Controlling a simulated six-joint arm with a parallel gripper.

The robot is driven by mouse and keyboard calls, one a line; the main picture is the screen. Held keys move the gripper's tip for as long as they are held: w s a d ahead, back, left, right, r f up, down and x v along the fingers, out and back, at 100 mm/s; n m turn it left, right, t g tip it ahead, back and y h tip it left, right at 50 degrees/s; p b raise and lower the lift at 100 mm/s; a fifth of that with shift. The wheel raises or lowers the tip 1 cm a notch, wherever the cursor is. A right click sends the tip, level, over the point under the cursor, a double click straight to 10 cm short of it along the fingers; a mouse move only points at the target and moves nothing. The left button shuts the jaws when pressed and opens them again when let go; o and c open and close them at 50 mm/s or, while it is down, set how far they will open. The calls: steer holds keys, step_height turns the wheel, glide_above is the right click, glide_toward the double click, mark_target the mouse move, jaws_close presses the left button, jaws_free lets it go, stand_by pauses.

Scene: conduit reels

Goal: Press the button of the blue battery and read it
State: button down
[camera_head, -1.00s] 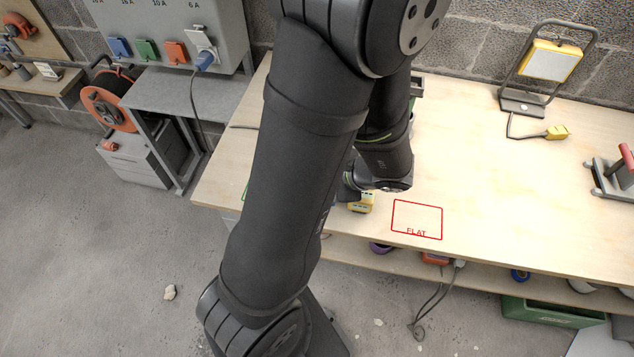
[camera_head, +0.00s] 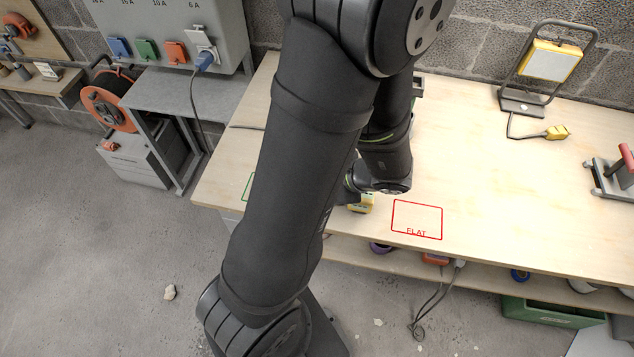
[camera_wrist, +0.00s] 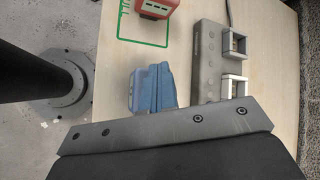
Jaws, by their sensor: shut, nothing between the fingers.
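The blue battery (camera_wrist: 150,88) lies on the bench in the wrist view, just beyond the grey bar of my gripper (camera_wrist: 170,128). The bar overlaps its near end in the picture; I cannot tell whether they touch. The fingertips and the battery's button are not clearly visible. In the head view my arm hides the blue battery. A yellow battery-like block (camera_head: 361,204) shows beside my wrist there. A red block (camera_wrist: 157,8) sits at the green outline (camera_wrist: 143,43) in the wrist view. I cannot make out any reading.
A grey block with white square brackets (camera_wrist: 233,84) and a cable stands right of the blue battery. A red outline marked FLAT (camera_head: 417,220) is empty. A work lamp (camera_head: 546,65) stands at the back. The bench's middle right is clear.

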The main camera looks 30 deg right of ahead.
steer(key=shift+r, duration=0.8)
steer(key=shift+r, duration=2.5)
steer(key=shift+f, duration=0.15)
step_height(320, 180, up, 4)
steer(key=shift+r, duration=0.1)
steer(key=shift+f, duration=0.2)
